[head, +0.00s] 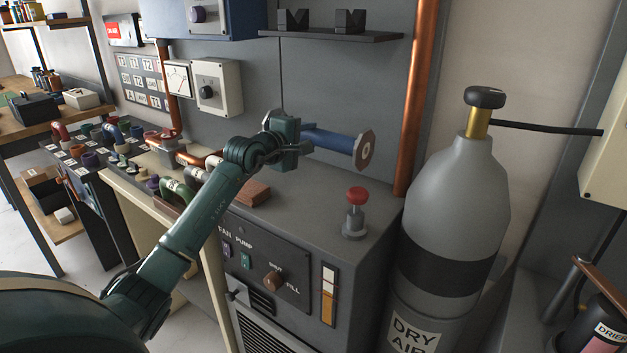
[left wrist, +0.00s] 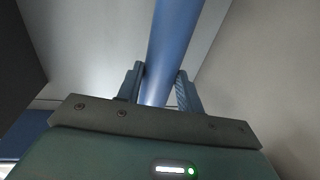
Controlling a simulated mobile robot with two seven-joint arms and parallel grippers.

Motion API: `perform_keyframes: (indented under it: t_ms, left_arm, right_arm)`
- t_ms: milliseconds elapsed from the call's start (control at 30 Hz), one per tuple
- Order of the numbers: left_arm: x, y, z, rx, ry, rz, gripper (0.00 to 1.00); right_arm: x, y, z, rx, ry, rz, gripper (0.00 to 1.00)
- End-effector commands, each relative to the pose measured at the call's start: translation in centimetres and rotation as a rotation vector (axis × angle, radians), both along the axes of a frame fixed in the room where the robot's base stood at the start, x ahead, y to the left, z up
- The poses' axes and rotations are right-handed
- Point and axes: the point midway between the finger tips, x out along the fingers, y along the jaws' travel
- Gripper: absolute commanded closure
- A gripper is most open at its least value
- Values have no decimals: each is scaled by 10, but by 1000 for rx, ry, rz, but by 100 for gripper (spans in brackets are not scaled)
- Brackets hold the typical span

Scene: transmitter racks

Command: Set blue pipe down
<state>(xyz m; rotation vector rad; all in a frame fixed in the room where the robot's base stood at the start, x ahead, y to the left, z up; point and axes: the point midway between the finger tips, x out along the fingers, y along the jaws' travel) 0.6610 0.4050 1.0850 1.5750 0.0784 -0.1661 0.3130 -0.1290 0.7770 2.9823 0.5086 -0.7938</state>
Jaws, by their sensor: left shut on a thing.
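In the left wrist view the pipe (left wrist: 176,50) runs up between the two fingers of the left gripper (left wrist: 160,92). My right gripper does not show in either view.
The grey cabinet top (head: 310,198) below has a red-knobbed valve (head: 355,212) and a reddish-brown block (head: 253,192). A copper pipe (head: 419,90) rises behind at the right. A grey gas cylinder (head: 455,200) stands at the right. Several coloured fittings lie at the left.

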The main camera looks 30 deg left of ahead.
Motion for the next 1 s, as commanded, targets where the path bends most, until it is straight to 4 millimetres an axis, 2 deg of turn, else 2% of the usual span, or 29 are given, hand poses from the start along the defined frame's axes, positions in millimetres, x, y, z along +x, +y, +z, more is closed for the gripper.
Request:
perform_keyframes:
  t_ms: [200, 467, 633, 1000]
  left_arm:
    - [0, 0, -35, -3, -4, 1, 100]
    - [0, 0, -54, -3, -5, 1, 100]
    - [0, 0, -78, -3, -4, 0, 100]
    - [0, 0, -84, -1, -7, 1, 100]
  right_arm:
    - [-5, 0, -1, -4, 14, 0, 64]
    - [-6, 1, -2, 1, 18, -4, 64]
    - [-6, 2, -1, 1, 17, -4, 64]
    - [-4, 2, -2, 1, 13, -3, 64]
